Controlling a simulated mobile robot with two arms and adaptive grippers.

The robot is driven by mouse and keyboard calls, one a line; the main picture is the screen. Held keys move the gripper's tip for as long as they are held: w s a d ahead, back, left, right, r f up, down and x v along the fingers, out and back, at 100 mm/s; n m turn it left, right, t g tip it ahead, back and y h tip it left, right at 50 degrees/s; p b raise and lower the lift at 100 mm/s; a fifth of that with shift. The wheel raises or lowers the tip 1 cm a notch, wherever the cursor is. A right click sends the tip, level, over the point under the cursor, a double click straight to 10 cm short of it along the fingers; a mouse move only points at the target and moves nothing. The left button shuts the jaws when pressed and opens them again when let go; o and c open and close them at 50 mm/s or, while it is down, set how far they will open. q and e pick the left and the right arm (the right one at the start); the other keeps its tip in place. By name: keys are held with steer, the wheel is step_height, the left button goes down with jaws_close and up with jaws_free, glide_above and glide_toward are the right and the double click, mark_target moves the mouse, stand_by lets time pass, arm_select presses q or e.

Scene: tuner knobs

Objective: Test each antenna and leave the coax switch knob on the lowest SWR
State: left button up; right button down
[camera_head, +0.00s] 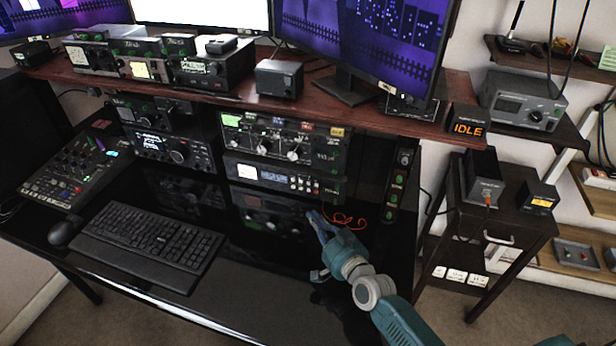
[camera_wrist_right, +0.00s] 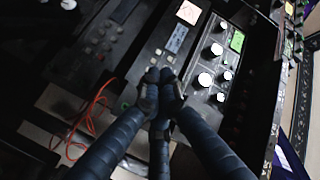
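A black panel with white knobs (camera_head: 291,143) and coloured labels stands under the shelf. Its knobs also show in the right wrist view (camera_wrist_right: 205,79), beside a lit green square (camera_wrist_right: 237,41). Which knob is the coax switch, I cannot tell. Below it is a slimmer unit with a pale square and a small display (camera_head: 275,178); its pale square shows in the wrist view (camera_wrist_right: 188,12). My right gripper (camera_head: 316,218) is low in front of these units, apart from the knobs. In the wrist view its fingertips (camera_wrist_right: 160,77) are together, with nothing seen between them. My left gripper is out of view.
An orange IDLE display (camera_head: 467,122) sits at the shelf's right end. A red cable (camera_head: 345,220) lies just right of my gripper. A keyboard (camera_head: 150,245), mouse (camera_head: 62,232) and mixer (camera_head: 75,172) occupy the desk's left. The glossy desk front is clear.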

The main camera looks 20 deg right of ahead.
mark_target(316, 185)
steer(key=shift+w+a+r+m, duration=0.15)
steer(key=shift+w+a, duration=0.15)
steer(key=shift+a, duration=0.35)
steer(key=shift+w+a+r+m, duration=0.15)
steer(key=shift+w+a, duration=0.1)
steer(key=shift+a, duration=0.35)
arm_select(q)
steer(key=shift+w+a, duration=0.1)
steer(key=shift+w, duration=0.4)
arm_select(e)
steer(key=shift+s+f, duration=0.1)
